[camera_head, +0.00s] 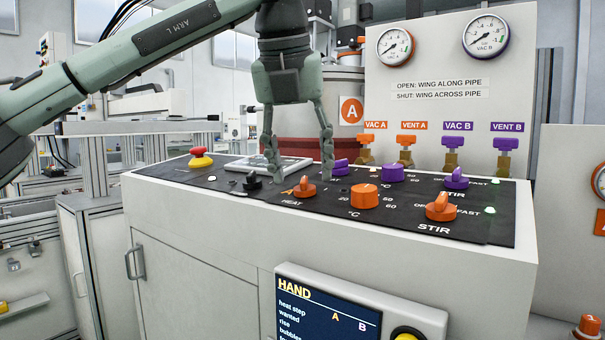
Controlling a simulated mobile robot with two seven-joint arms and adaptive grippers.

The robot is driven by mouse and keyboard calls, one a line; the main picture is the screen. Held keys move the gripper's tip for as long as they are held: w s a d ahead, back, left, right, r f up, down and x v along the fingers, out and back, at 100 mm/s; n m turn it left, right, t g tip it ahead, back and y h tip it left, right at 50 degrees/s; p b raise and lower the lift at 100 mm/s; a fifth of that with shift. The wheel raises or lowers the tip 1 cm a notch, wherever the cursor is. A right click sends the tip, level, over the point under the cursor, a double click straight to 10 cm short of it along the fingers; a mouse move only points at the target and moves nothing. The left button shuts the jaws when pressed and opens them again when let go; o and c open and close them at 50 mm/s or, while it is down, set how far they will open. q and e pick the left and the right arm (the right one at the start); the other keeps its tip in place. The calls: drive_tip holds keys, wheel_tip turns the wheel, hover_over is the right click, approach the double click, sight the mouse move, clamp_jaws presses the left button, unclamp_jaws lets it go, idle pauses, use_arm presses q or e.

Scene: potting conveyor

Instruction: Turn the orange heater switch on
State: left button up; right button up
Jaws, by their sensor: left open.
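The orange heater switch (304,188) sits on the black panel on top of the white cabinet, with the word HEAT printed beside it and an A near it. It is a small knob with a raised wing. My left gripper (300,170) hangs down from above, its fingers apart, one tip to the left of the switch and one to the right. The fingertips look near the panel, and I cannot tell whether they touch the knob. The gripper is empty. My right gripper is not in view.
An orange temperature dial (364,196) and orange STIR knob (440,207) are to the right. Purple knobs (391,173) stand behind. A black switch (252,181) and red-topped yellow button (201,158) are to the left. Valves and gauges (395,46) rise at the back.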

use_arm(q)
drive_tip(key=shift+x, duration=0.8)
drive_tip(key=shift+w+f, duration=0.1)
drive_tip(key=shift+f, duration=0.1)
drive_tip(key=c, duration=1.2)
drive_tip(key=shift+o, duration=0.2)
drive_tip(key=shift+r+m+p, duration=0.1)
drive_tip(key=shift+m+p, duration=0.3)
drive_tip(key=shift+m, duration=0.6)
drive_tip(key=m, duration=0.2)
drive_tip(key=m+h+p, duration=0.1)
drive_tip(key=m, duration=0.1)
drive_tip(key=shift+w+a+m+g, duration=0.1)
drive_tip(key=shift+a+m+g, duration=0.1)
drive_tip(key=shift+m+g, duration=0.1)
drive_tip(key=shift+m+h+p, duration=0.3)
drive_tip(key=shift+m, duration=1)
drive_tip(key=shift+w+m+g+h, duration=0.15)
drive_tip(key=shift+m+g+h, duration=0.3)
drive_tip(key=shift+m, duration=0.95)
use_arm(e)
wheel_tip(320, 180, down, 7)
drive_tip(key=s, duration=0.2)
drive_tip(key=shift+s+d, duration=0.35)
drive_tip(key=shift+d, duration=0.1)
use_arm(q)
drive_tip(key=shift+a, duration=0.1)
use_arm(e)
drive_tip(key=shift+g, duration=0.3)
